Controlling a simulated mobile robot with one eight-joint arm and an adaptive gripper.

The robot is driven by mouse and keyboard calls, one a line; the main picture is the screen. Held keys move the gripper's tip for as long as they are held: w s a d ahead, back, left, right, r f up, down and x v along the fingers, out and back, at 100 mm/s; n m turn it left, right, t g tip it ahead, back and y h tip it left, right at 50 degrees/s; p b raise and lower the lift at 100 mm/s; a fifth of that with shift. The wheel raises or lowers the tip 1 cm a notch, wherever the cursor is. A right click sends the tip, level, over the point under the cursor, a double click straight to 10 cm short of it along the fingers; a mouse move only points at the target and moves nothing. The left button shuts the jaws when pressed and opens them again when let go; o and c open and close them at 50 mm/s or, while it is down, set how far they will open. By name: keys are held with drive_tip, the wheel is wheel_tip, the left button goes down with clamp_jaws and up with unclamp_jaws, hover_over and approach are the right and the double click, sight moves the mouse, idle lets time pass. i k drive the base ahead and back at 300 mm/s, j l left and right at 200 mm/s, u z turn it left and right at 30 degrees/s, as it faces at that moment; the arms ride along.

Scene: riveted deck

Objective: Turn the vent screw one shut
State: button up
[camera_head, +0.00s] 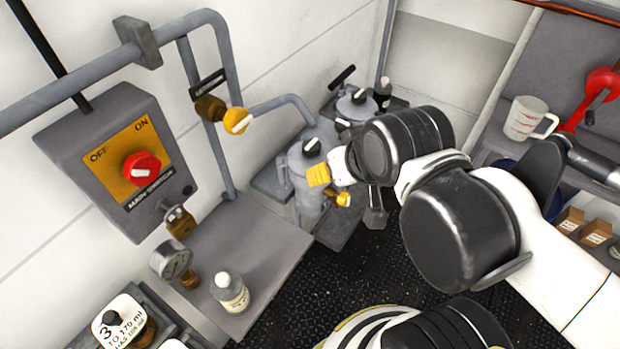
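A grey filter-like housing (304,172) stands at the centre, with a black knob with a white mark (311,147) on its top. A small yellow knob (343,199) shows low on its right side. No label reads as vent screw one, so I cannot tell which part it is. My gripper (320,175) appears to be at the housing, where a yellow ribbed pad shows beside the black knob. My own wrist hides most of it. Whether it touches anything, and whether its fingers are apart, is not visible.
A grey switch box with a red knob (141,168) hangs at left. A yellow-handled valve (237,120) sits on pipework. A pressure gauge (171,260) and a clear bottle (230,291) are at lower left. A white mug (527,118) stands on the right shelf. Dark deck (370,262) lies below.

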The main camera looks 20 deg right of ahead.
sight(344, 199)
drive_tip(key=k+l, duration=0.15)
drive_tip(key=k, duration=0.25)
drive_tip(key=k+l, duration=0.15)
drive_tip(key=k, duration=0.3)
